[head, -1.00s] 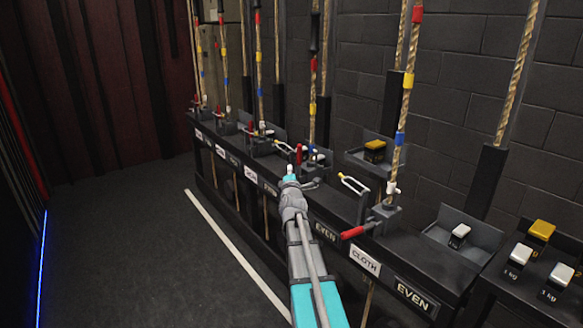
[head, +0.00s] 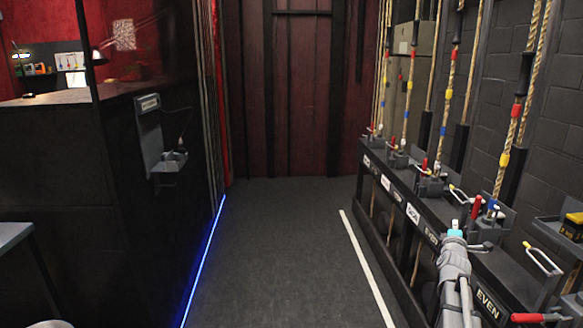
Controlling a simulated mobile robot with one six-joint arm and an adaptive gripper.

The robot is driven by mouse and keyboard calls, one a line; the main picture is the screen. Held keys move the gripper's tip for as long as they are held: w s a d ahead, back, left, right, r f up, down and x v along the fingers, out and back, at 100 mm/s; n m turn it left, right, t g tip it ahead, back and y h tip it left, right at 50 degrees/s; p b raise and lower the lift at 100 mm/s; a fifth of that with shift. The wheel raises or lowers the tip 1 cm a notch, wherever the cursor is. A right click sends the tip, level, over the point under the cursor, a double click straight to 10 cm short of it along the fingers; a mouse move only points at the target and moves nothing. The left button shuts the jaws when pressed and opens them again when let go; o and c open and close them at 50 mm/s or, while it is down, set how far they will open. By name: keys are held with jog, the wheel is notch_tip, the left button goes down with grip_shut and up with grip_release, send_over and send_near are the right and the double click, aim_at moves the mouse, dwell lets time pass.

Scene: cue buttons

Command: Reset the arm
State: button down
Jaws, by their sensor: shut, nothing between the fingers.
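My arm reaches in from the bottom right of the head view, over the front of the rope rail. My gripper (head: 456,225) is at its far end, small and partly hidden behind the wrist. It is shut with nothing held. It is over the rail near a rope lock with a red handle (head: 476,207); I cannot tell whether it touches anything.
The black rope rail (head: 452,264) with ropes, locks and EVEN labels runs along the right wall. A red-handled lever (head: 528,318) sticks out at bottom right. The dark floor (head: 280,240) is clear. A black partition (head: 60,180) with a wall box (head: 150,140) stands left.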

jog(key=s+a+f+m+g+y, duration=0.2)
jog(key=a+f+m+g+y, duration=0.15)
jog(key=a+f, duration=0.6)
jog(key=s+a+f+m+g+y, duration=0.25)
jog(key=a+f+y, duration=0.2)
jog(key=a, duration=0.95)
jog(key=s+a+f+m+g+y, duration=0.1)
jog(key=s+a+f+m+g, duration=0.15)
jog(key=s+a+g, duration=0.35)
jog(key=s+a+f+m+g, duration=0.1)
jog(key=s+a+f+m, duration=0.2)
jog(key=s, duration=0.4)
jog(key=s+a+f+m+g+y, duration=0.1)
jog(key=s+a+m+g, duration=0.25)
jog(key=s+a, duration=0.35)
notch_tip(320, 180, up, 27)
jog(key=p, duration=2.7)
jog(key=shift+d+n+p, duration=0.25)
jog(key=shift+n+p, duration=0.05)
jog(key=shift+g, duration=0.25)
